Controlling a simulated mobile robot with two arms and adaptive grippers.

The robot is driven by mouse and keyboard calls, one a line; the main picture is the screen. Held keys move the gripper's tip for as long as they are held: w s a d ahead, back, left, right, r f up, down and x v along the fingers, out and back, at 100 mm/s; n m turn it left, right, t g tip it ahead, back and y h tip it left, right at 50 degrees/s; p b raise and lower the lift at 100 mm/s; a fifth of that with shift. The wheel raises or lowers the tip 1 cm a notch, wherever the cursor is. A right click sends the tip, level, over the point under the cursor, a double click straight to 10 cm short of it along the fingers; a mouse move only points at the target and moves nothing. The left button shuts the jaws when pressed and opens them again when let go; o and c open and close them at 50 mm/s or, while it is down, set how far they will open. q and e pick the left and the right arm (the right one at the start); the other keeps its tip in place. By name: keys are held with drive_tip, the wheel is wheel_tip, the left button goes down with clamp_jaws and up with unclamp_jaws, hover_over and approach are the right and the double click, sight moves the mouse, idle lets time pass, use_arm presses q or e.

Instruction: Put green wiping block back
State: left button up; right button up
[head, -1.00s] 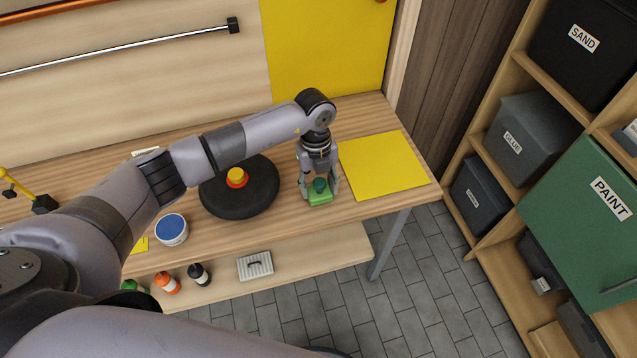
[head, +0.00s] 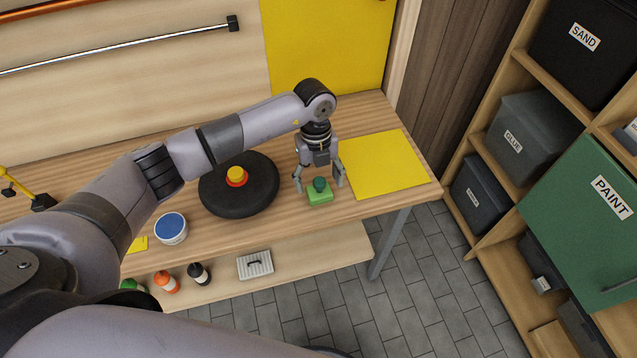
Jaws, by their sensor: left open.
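The green wiping block (head: 320,196), with a dark teal knob on top, sits on the wooden workbench just left of the yellow square sheet (head: 384,164). My left gripper (head: 319,186) is open above the block, with one finger to each side and nothing held. The block looks flat on the bench, and the fingertips appear apart from it. My right gripper is not in view.
A black round disc (head: 258,192) with a red and yellow knob (head: 237,176) stands left of the block. A blue-lidded tub (head: 171,228) is farther left. Bottles (head: 199,273) and a grey ridged item (head: 255,264) are on the lower shelf.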

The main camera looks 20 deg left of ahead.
use_arm(q)
wheel_tip(320, 180, up, 10)
drive_tip(key=b, duration=0.2)
drive_tip(key=shift+w+a+r, duration=0.2)
drive_tip(key=shift+w+a, duration=0.15)
drive_tip(key=shift+w, duration=0.1)
idle(1.0)
drive_tip(key=shift+c, duration=0.4)
